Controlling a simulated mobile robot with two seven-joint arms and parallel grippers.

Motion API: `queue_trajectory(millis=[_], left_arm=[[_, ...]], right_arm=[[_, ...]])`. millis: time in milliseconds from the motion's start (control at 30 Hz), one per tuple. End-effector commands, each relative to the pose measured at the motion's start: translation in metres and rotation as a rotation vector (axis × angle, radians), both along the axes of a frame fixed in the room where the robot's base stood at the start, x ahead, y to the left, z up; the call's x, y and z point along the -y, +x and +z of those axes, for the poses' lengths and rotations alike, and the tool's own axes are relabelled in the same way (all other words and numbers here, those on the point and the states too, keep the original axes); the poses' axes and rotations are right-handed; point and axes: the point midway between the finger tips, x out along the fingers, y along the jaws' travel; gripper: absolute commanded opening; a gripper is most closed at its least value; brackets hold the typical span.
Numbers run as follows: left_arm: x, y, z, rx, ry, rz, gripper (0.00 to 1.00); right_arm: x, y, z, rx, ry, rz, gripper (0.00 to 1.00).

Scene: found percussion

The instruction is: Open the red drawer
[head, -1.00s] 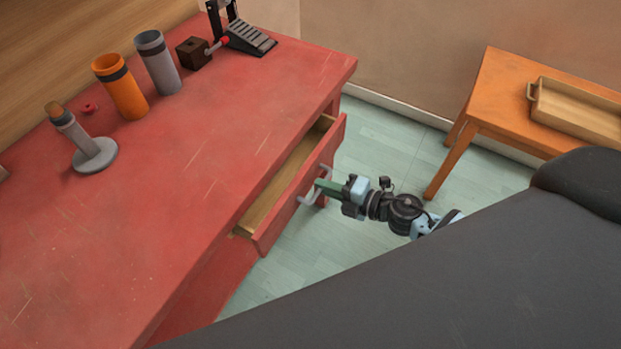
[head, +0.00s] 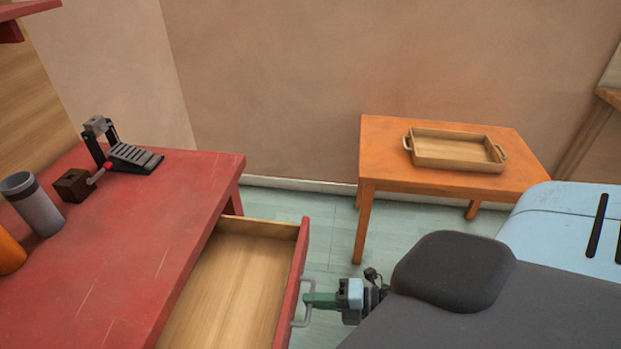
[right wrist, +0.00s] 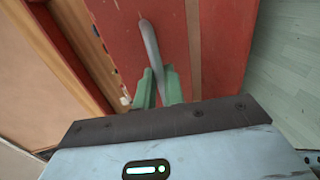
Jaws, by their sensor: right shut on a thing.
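The red drawer (head: 292,285) is pulled well out from the red desk (head: 160,235), and its bare wooden inside shows in the head view. Its grey bow handle (head: 307,302) is on the front face. My right gripper (head: 312,299) is shut on that handle from the right, outside the drawer. In the right wrist view its green fingers (right wrist: 158,88) sit on both sides of the grey handle (right wrist: 150,45), in front of the red drawer front (right wrist: 122,45). My left gripper is not in view.
A pedal (head: 133,157), a dark block (head: 72,185), a grey cup (head: 34,205) and an orange cup (head: 9,252) stand on the desk. An orange side table (head: 385,170) with a wooden tray (head: 455,165) stands at the back right. Floor shows between desk and table.

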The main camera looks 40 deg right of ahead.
Motion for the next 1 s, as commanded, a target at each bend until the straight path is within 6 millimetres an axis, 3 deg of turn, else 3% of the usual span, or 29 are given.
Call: queue_trajectory(millis=[167, 200, 367, 700, 1000], left_arm=[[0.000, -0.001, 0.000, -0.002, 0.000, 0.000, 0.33], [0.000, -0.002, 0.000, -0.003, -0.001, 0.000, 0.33], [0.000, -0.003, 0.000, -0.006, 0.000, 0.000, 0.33], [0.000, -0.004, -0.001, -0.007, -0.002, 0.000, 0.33], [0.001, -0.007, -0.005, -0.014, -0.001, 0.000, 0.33]], right_arm=[[0.000, 0.001, 0.001, 0.002, 0.000, -0.001, 0.00], [0.000, 0.001, 0.001, 0.002, 0.000, -0.001, 0.12], [0.000, 0.001, 0.000, 0.001, -0.001, -0.001, 0.32], [0.002, -0.002, 0.000, -0.001, -0.001, 0.000, 0.32], [0.025, -0.033, 0.007, -0.005, -0.002, 0.000, 0.32]])
